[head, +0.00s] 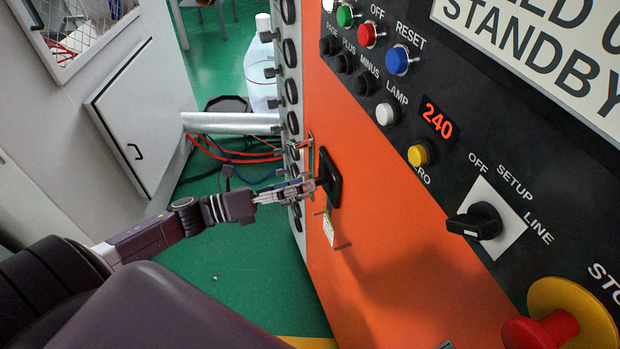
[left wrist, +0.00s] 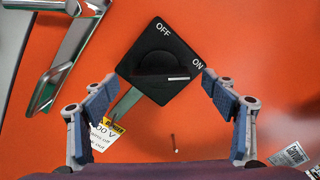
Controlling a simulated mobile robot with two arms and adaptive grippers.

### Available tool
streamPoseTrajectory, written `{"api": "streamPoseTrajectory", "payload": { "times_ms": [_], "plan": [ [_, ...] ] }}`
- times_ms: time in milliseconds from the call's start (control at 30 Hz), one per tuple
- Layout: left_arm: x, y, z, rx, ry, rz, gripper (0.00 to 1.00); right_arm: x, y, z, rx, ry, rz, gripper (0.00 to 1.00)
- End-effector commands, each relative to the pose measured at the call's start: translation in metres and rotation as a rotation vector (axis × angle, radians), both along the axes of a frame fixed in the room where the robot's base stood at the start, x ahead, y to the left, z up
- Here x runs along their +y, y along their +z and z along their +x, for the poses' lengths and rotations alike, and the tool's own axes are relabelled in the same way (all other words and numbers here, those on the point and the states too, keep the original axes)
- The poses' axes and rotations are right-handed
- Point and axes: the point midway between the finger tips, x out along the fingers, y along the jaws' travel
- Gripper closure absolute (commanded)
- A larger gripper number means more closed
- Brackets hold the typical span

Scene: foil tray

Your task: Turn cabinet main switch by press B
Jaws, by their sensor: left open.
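The main switch is a black knob on a black diamond-shaped plate (left wrist: 150,45), marked OFF at the top corner and ON at the right corner. It sits on the orange panel. The knob's bar lies roughly level in the left wrist view, with a white mark toward its right end. In the head view the switch (head: 334,180) is on the orange face, partly behind my left gripper (head: 308,187). My left gripper (left wrist: 158,85) is open, its blue-padded fingers on either side of the lower plate. I cannot tell whether they touch it. My right gripper is not in view.
A chrome handle (left wrist: 68,55) stands left of the switch in the left wrist view. A yellow-and-white tag (left wrist: 103,135) lies below it. In the head view, a black control panel with buttons, a selector (head: 478,222) and a red emergency stop (head: 540,330) fills the right.

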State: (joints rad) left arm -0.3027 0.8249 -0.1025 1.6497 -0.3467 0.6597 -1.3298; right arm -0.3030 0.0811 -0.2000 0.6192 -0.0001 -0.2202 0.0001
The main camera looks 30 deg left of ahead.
Motion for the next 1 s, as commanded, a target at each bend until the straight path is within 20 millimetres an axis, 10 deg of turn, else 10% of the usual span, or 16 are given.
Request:
{"api": "streamPoseTrajectory", "payload": {
  "times_ms": [567, 1000],
  "plan": [
    [-0.016, -0.001, 0.018, 0.002, 0.001, -0.001, 0.22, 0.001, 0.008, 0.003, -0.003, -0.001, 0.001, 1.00],
    [-0.016, 0.000, 0.018, 0.001, 0.001, -0.002, 0.64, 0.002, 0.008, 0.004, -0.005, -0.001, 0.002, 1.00]
  ]
}}
